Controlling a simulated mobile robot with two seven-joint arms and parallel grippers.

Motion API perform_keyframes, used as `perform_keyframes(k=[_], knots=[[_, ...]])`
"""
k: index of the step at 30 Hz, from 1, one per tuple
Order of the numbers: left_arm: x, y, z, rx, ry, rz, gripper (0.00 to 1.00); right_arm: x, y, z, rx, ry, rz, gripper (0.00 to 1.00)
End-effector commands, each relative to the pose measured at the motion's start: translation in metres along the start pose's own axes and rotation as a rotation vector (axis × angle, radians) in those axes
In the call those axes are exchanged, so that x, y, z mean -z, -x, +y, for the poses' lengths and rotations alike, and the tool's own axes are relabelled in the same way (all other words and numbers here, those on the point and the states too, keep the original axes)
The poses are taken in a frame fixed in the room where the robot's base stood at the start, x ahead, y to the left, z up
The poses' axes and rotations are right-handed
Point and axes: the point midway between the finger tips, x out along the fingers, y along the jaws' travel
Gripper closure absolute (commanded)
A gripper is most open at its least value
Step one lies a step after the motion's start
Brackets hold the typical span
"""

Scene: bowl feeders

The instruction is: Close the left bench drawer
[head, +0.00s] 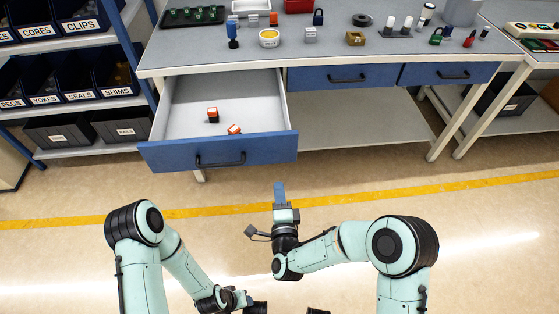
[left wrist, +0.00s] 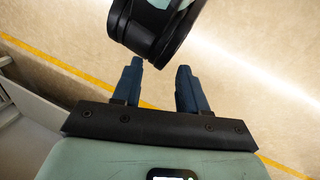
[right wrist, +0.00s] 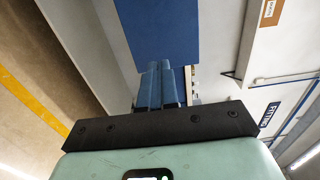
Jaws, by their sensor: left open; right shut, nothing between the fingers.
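The left bench drawer (head: 265,151) is pulled far out from under the bench. Its blue front has a black bar handle (head: 220,160), and two small orange and black items lie inside. My right gripper (head: 279,186) is shut and empty, just in front of the right end of the drawer front. In the right wrist view, its fingers (right wrist: 161,75) point at the blue drawer front (right wrist: 158,32); I cannot tell whether they touch it. My left gripper (left wrist: 158,82) is open and empty over the floor, low in the head view and well short of the drawer.
The bench top (head: 200,50) holds several items, including a yellow tin (head: 269,38) and a blue padlock (head: 318,17). Two other blue drawers (head: 343,76) (head: 450,73) are shut. A shelf rack with bins (head: 64,130) stands at the left. The floor before the bench is clear.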

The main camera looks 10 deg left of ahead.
Motion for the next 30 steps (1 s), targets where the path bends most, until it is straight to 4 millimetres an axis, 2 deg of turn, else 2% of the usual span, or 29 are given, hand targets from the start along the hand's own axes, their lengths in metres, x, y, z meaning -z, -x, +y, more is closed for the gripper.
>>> perform_keyframes(k=[9,15,21,30], knots=[[0.011,-0.009,-0.003,0.002,0.003,0.033,0.57,0.0,-0.069,0.002,0.001,0.002,0.001,1.0],[0.018,-0.013,-0.005,0.004,0.005,0.052,0.57,0.0,-0.1,0.002,-0.001,0.003,0.0,1.0],[0.022,-0.015,-0.006,0.004,0.006,0.064,0.57,0.0,-0.113,0.002,-0.003,0.003,-0.001,1.0],[0.023,-0.015,-0.006,0.004,0.006,0.065,0.57,0.0,-0.115,0.002,-0.003,0.003,-0.001,1.0]])
